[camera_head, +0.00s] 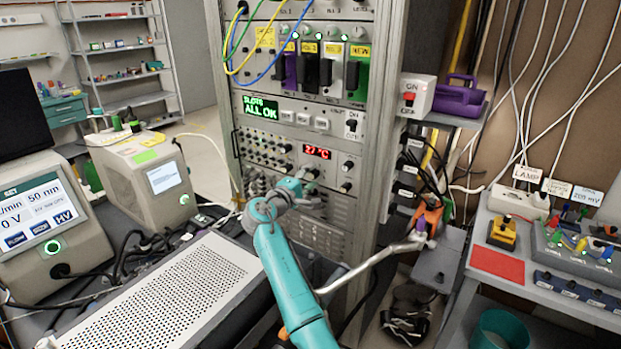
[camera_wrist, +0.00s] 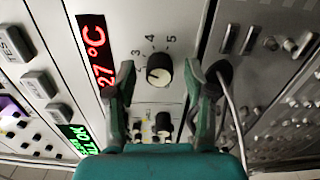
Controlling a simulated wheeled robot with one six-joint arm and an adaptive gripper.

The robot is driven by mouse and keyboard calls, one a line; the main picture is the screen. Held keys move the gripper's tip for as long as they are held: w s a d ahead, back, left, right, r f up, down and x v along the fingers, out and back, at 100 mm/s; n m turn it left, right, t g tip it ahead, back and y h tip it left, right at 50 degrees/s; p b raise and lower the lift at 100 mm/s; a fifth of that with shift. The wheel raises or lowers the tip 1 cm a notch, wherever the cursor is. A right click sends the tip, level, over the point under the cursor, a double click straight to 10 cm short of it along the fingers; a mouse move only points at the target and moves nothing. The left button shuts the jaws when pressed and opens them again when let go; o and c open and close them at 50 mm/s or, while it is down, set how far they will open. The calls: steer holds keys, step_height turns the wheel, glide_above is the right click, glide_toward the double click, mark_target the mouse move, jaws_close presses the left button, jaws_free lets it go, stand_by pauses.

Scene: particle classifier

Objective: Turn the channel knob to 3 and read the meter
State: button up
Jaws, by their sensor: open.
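A black round knob (camera_wrist: 159,70) with a light mark on its face is in the wrist view, on a pale panel. The numbers 3, 4 and 5 are printed around its upper side; I cannot tell which number the mark points at. My gripper (camera_wrist: 158,74) is open, with one finger on each side of the knob; contact is not clear. In the head view my gripper (camera_head: 301,184) is at the rack front, below the red display (camera_head: 316,152), and largely hides the knob. The display reads 27 °C and also shows in the wrist view (camera_wrist: 97,50).
A green screen (camera_head: 262,108) reads ALL OK. Two smaller knobs (camera_wrist: 163,122) sit near the gripper's palm. A cable (camera_wrist: 232,100) hangs beside the right finger. A perforated metal box (camera_head: 165,295) lies left of my arm; a bench with a mV label (camera_head: 585,195) is at right.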

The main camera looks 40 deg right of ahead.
steer(key=v, duration=1.1)
steer(key=shift+a, duration=0.3)
steer(key=shift+s, duration=0.1)
